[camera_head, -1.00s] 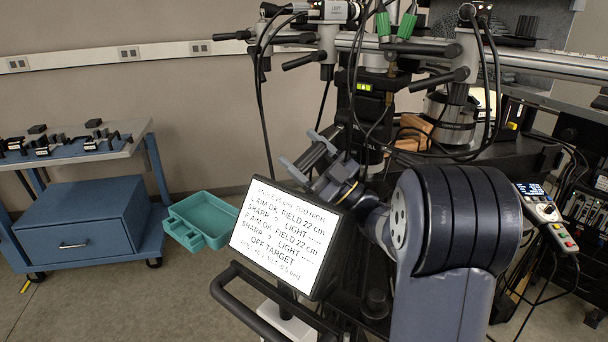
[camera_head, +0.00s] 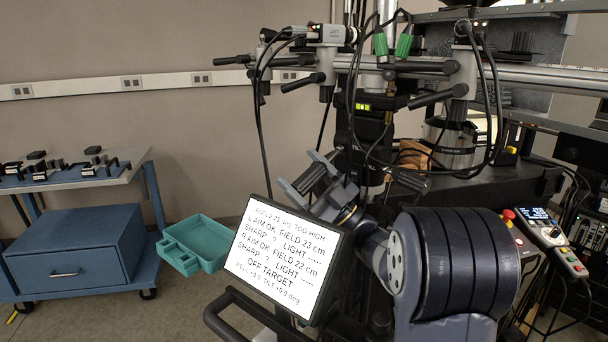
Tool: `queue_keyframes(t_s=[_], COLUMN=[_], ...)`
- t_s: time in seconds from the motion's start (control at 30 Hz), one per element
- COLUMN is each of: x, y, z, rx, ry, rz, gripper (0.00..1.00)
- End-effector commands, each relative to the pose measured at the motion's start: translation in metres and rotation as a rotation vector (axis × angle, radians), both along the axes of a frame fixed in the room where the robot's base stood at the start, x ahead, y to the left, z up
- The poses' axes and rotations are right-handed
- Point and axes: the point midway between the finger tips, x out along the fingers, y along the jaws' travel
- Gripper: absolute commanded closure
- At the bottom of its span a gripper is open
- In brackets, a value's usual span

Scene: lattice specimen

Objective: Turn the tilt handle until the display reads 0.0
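A black camera head (camera_head: 365,135) hangs on the rig right of centre. The white screen (camera_head: 285,258) shows "OFF TARGET" and a blurred roll and tilt line at the bottom.
Horizontal rig arms with black levers (camera_head: 304,84) and hanging cables (camera_head: 262,140) crowd the space above my gripper. A teal tray (camera_head: 196,240) lies on the floor beside a blue cart (camera_head: 75,250). A control box (camera_head: 545,238) is at the right.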

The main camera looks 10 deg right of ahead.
Motion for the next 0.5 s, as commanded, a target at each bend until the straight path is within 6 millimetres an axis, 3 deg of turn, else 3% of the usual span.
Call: queue_keyframes(t_s=[0.2,0.5], x=[0.0,-0.0021], y=[0.0,-0.0035], z=[0.0002,-0.0037], rx=[0.0,0.0], ry=[0.0,0.0], rz=[0.0,-0.001], gripper=[0.08,0.08])
